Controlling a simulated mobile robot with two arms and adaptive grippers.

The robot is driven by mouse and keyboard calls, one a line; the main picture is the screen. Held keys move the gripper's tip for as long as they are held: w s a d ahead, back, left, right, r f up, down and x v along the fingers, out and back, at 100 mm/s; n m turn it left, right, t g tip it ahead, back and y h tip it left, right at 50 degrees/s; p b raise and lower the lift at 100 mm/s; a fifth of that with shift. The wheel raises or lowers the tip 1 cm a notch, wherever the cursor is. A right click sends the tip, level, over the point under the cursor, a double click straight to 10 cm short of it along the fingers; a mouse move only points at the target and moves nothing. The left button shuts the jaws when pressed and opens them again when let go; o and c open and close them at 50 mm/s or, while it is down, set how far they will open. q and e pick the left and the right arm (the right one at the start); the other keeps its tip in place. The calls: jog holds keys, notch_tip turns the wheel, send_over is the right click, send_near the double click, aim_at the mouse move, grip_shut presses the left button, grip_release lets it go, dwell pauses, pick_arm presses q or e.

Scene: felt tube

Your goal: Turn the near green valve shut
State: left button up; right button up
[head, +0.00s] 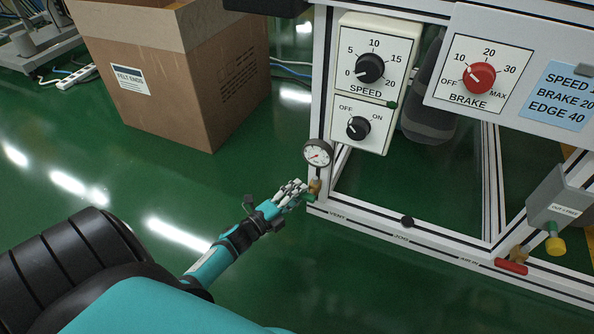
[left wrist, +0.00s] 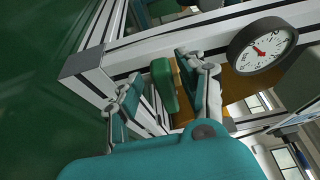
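The near green valve has a short green handle (head: 310,197) on a brass body (head: 315,186), at the lower left corner of the machine frame, below a pressure gauge (head: 318,153). My left gripper (head: 300,190) reaches it from the left. In the left wrist view the green handle (left wrist: 163,86) shows between the two spread fingers of my left gripper (left wrist: 158,80), with a gap to the left finger. The right finger is close to the handle; I cannot tell whether it touches. My right gripper is out of view.
The machine frame (head: 400,236) carries a speed panel (head: 385,45), a brake panel (head: 510,90) and a red-handled valve (head: 511,267) at the right. A cardboard box (head: 165,95) stands behind.

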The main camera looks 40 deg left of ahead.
pick_arm(q)
jog(key=shift+d, duration=0.1)
jog(key=shift+s, duration=0.15)
jog(key=s+a, duration=0.2)
jog(key=s, duration=0.9)
jog(key=shift+s, duration=0.25)
